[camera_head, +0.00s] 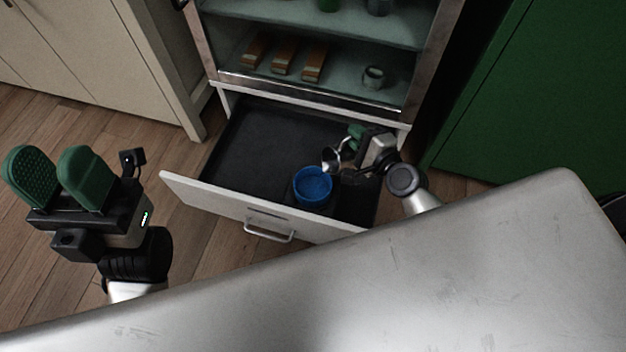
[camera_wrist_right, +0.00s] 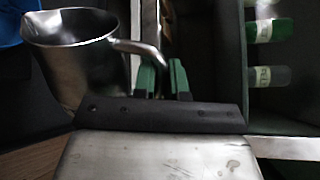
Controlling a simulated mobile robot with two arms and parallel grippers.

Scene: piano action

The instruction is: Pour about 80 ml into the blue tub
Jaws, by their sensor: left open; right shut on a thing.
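The blue tub (camera_head: 313,199) stands in the open drawer, near its front panel; its contents cannot be made out. Part of it shows blurred at the top left corner of the right wrist view (camera_wrist_right: 9,24). My right gripper (camera_head: 355,138) is shut on the handle of a shiny metal jug (camera_head: 331,159), held above the drawer just behind and right of the tub. In the right wrist view the jug (camera_wrist_right: 75,65) is beside the green fingertips (camera_wrist_right: 163,78); any liquid inside is not visible. My left gripper (camera_head: 58,178) is open and empty, left of the drawer.
The pulled-out drawer (camera_head: 238,150) has a dark, mostly bare floor. Above it, a cabinet shelf holds several orange-brown blocks (camera_head: 284,60) and a small cup (camera_head: 373,77). A metal worktop (camera_head: 400,270) fills the foreground. A green cabinet (camera_head: 530,100) stands at right.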

